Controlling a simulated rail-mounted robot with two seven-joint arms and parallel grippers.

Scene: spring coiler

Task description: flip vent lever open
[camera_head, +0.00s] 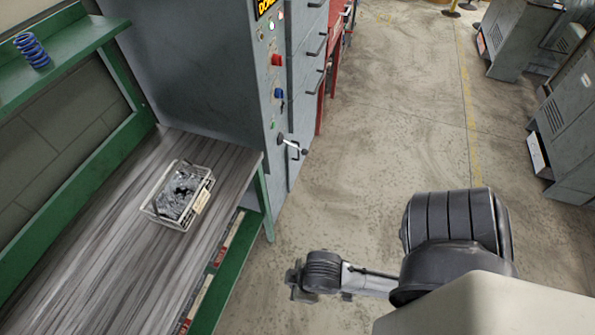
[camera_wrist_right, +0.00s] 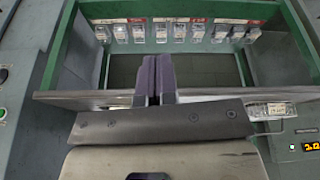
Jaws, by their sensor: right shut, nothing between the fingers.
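The lever (camera_head: 291,146) sticks out low on the side of the grey machine cabinet (camera_head: 190,75) in the head view, with a dark knob at its end. It points right and slightly down. I cannot make out the lever in the right wrist view. My right gripper (camera_head: 294,280) is in front of the bench's right edge, well apart from the lever and nearer to me. In the right wrist view its two dark fingers (camera_wrist_right: 155,80) are together, with nothing between them. My left gripper is not in view.
A wire basket (camera_head: 180,196) with dark parts sits on the wooden bench top (camera_head: 110,210). A blue spring (camera_head: 32,50) stands on the green shelf (camera_head: 60,60). Red and blue controls (camera_head: 276,60) are above the lever.

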